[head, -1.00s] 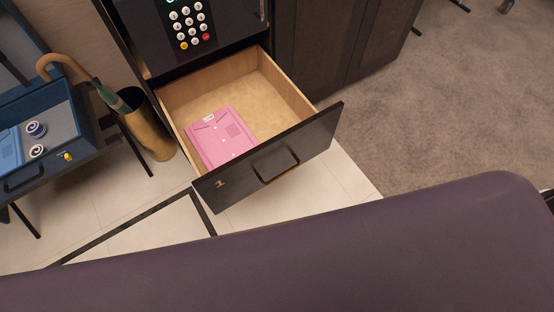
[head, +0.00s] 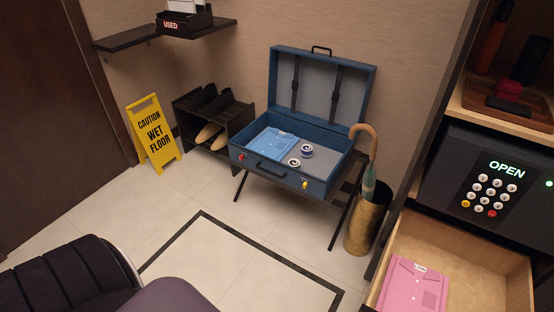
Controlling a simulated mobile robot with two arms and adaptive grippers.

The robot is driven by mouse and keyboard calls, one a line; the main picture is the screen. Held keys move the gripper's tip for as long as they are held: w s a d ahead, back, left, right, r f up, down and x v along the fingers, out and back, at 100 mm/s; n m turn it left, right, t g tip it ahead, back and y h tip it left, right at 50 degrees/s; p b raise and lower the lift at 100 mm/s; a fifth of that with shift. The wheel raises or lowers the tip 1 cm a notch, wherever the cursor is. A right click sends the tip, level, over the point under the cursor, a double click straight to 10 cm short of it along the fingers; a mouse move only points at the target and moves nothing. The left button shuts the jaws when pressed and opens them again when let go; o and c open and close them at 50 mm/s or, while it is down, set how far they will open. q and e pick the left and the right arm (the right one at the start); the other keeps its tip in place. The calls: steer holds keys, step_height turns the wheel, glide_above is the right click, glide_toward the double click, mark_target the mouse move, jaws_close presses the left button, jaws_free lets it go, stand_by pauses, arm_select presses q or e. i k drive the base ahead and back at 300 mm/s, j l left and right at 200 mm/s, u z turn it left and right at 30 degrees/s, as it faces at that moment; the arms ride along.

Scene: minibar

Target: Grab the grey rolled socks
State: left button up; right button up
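Two small rolled items lie in the open blue suitcase (head: 335,183). The nearer one, pale grey-white with a dark spiral end (head: 294,162), looks like the grey rolled socks. The other roll (head: 306,151), with more blue on it, lies just behind and to its right. Both are small in the picture, so their exact colours are hard to tell. Neither of my grippers is in view.
A folded blue shirt (head: 270,144) lies left of the rolls. An umbrella stand (head: 368,225) is right of the suitcase. The open drawer (head: 470,262) holds a pink shirt (head: 412,287). A wet floor sign (head: 153,135) and shoe rack (head: 240,125) stand left.

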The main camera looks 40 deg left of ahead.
mark_target(294, 163)
steer(key=u, duration=1)
